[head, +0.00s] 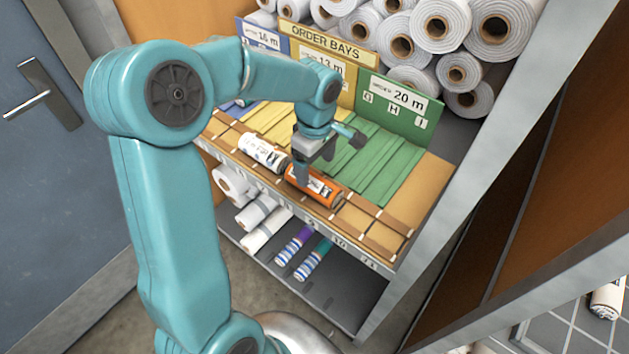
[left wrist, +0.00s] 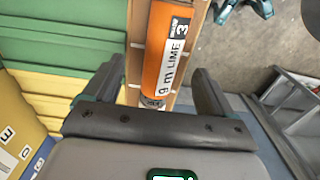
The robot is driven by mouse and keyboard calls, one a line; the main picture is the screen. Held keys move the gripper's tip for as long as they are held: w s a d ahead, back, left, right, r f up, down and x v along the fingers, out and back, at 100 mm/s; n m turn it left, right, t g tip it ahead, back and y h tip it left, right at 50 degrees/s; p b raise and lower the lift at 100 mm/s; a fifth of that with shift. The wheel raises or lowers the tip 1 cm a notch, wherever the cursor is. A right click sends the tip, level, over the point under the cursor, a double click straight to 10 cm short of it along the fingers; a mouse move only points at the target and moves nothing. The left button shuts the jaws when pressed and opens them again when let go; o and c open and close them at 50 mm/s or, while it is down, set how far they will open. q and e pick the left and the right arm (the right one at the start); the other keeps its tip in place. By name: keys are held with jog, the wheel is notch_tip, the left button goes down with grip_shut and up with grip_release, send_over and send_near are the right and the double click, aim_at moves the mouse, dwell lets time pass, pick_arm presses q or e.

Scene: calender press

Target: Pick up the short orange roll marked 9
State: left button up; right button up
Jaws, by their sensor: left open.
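The short orange roll (head: 323,190) lies on the slatted front ledge of the shelf in the head view, beside a white roll. My left gripper (head: 303,172) points down over the end of the orange roll nearer the white roll. In the left wrist view its two fingers (left wrist: 157,88) are apart, one to each side of the roll's line. I cannot tell how far the fingertips reach past it. My right gripper is not in view.
The white printed roll (head: 262,153) lies close on the left. Behind are yellow and green bays (head: 385,160) with upright signs (head: 398,103) and stacked large white rolls (head: 440,25). A metal shelf post (head: 480,150) stands right. Purple and green-ended rolls (head: 313,260) lie below.

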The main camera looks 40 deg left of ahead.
aim_at(313, 178)
pick_arm(q)
jog(key=shift+s+d+f, duration=0.1)
jog(key=shift+s, duration=0.15)
jog(key=shift+s+f+p, duration=0.25)
jog(key=shift+f+p, duration=0.05)
jog(key=f, duration=0.3)
jog(key=f+p, duration=0.1)
jog(key=shift+w+a+f, duration=0.3)
jog(key=shift+w+f, duration=0.05)
jog(key=shift+s+d+r, duration=0.2)
jog(key=shift+s, duration=0.1)
jog(key=shift+w+a+f, duration=0.1)
jog(key=shift+w+f, duration=0.05)
jog(key=shift+w, duration=0.1)
jog(key=c, duration=1.2)
jog(key=shift+o, duration=0.2)
jog(key=shift+s, duration=0.1)
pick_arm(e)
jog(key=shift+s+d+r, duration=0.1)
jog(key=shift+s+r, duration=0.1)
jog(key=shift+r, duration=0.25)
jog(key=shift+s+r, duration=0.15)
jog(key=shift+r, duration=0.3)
